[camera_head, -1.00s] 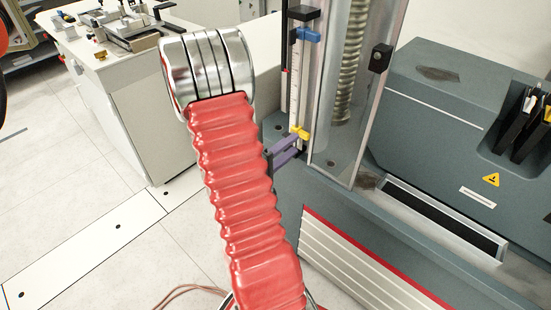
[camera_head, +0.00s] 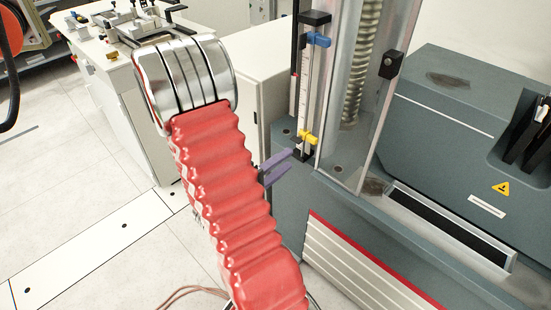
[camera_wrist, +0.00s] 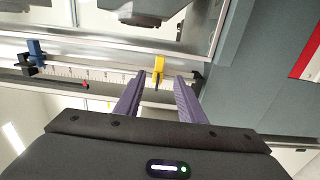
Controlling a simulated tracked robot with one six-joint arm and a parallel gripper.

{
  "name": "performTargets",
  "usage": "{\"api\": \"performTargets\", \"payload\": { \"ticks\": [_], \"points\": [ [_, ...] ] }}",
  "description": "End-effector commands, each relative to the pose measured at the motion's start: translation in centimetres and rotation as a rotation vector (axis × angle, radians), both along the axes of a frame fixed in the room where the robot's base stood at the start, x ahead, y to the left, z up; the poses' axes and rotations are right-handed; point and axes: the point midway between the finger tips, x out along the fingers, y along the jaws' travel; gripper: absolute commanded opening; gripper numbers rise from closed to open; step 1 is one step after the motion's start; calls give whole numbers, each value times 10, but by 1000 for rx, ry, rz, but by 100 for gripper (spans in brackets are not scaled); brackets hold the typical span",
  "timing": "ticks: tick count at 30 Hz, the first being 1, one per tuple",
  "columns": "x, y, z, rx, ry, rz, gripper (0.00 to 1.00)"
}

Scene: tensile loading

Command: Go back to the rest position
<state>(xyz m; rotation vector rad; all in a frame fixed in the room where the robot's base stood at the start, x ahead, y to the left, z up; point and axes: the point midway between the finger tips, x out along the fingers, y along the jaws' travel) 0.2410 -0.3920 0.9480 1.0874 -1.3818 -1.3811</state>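My gripper (camera_head: 276,165) shows two purple fingers at the left of the testing machine, partly hidden behind my red-sleeved arm. In the wrist view, the gripper's fingers (camera_wrist: 158,88) are apart with nothing between the tips. A yellow clamp (camera_wrist: 158,68) on the white scale (camera_wrist: 95,73) lies just beyond the fingertips. In the head view, the yellow clamp (camera_head: 308,138) sits low on the upright scale (camera_head: 306,90), with a gap between it and the fingers. A blue clamp (camera_head: 318,40) is near the scale's top.
The grey testing machine (camera_head: 440,110) fills the right side, with its clear-fronted column (camera_head: 350,130) beside the scale. A white bench (camera_head: 130,75) with devices on it stands at the back left. The tiled floor (camera_head: 60,180) at the left is open.

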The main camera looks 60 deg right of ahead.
Motion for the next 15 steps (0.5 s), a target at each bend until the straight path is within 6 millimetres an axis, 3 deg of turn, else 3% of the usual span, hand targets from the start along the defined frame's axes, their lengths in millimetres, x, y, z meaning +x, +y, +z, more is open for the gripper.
{"api": "performTargets", "payload": {
  "ticks": [15],
  "points": [
    [1,0,-1,14,43,2,36]
  ]
}}
